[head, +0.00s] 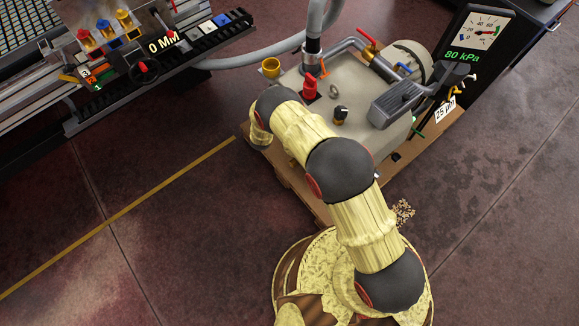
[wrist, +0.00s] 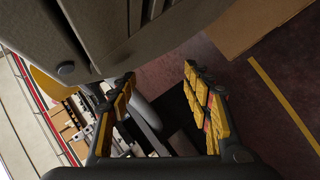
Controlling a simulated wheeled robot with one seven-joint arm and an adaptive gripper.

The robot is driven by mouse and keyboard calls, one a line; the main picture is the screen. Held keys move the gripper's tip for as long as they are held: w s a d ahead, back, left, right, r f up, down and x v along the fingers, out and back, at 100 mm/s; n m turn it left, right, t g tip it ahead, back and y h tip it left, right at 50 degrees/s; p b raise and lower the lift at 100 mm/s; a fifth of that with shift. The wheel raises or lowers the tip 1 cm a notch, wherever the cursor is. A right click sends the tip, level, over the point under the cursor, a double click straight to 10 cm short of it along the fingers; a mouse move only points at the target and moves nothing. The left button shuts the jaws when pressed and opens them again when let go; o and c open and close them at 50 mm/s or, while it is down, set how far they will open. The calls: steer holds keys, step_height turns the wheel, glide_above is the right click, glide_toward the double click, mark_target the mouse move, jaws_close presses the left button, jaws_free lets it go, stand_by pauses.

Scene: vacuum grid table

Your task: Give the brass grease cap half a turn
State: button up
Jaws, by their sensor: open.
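The brass grease cap (head: 271,68) is a small yellow cup at the left corner of the grey pump unit (head: 352,84) in the head view. In the wrist view, a yellow rounded shape (wrist: 46,90) at the left is partly hidden by a grey body; it may be the cap. My gripper (wrist: 160,76) is open, with a gap between its yellow-padded fingers and nothing held. In the head view my arm hides the fingers. The arm's end is near the unit's left side, below the cap. I cannot tell their exact distance.
The pump unit stands on a wooden pallet (head: 440,139). A red knob (head: 310,86), a black knob (head: 341,114) and a grey hose (head: 313,45) are near the cap. A grid table (head: 160,74) is at upper left. The floor at lower left is clear.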

steer(key=s+d+f+n+t+h+b, duration=0.15)
steer(key=s+f, duration=0.25)
steer(key=f, duration=0.4)
steer(key=s+d+f+n+g, duration=0.1)
steer(key=s+d+f, duration=0.1)
steer(key=s+f, duration=0.45)
steer(key=n+t+h+b, duration=0.1)
steer(key=n+t+b, duration=0.1)
steer(key=n, duration=0.1)
glide_toward(291, 165)
steer(key=x, duration=0.2)
steer(key=shift+w+f, duration=0.3)
steer(key=shift+w, duration=0.05)
steer(key=b+x, duration=0.2)
steer(key=x, duration=0.4)
steer(key=shift+d+f+b, duration=0.15)
steer(key=shift+b, duration=0.15)
steer(key=shift+x, duration=0.75)
steer(key=shift+c, duration=0.3)
steer(key=c, duration=1.1)
